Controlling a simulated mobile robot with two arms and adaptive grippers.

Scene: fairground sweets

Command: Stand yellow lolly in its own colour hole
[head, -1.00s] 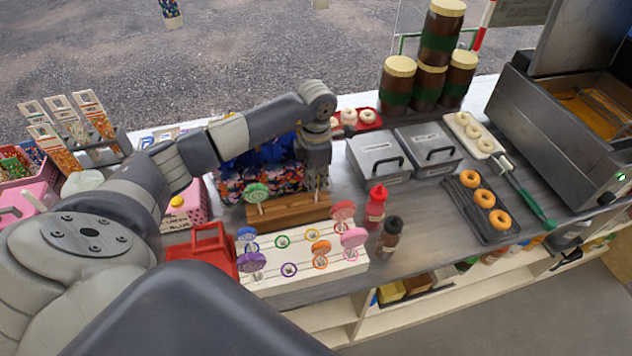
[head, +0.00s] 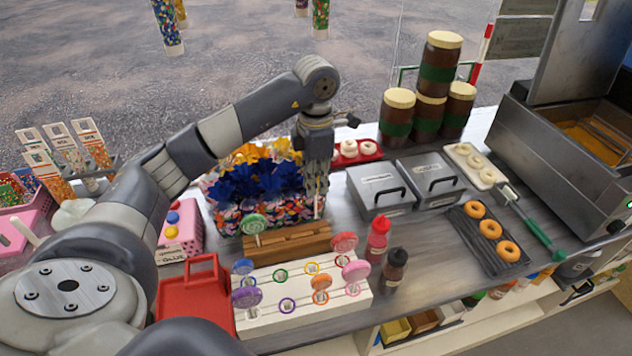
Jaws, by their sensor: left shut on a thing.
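My left gripper (head: 316,184) is shut, pointing down above the right end of the wooden rack (head: 288,246). A pale lolly stick (head: 316,206) shows below its fingers; the head and its colour are hidden, but I take it as the yellow lolly. A green lolly (head: 254,224) stands at the rack's left end. In front lies the white holder block (head: 262,320) with coloured rings around its holes. The yellow ring (head: 312,267) in its back row looks empty. Blue, red, purple, orange and pink lollies stand in the block. My right gripper is not in view.
A red carrier (head: 192,300) is left of the block. A red bottle (head: 377,240) and a dark bottle (head: 394,270) stand close on its right. Bright bags (head: 255,190) are behind the rack. Metal lidded boxes (head: 382,190) and doughnuts (head: 490,228) are further right.

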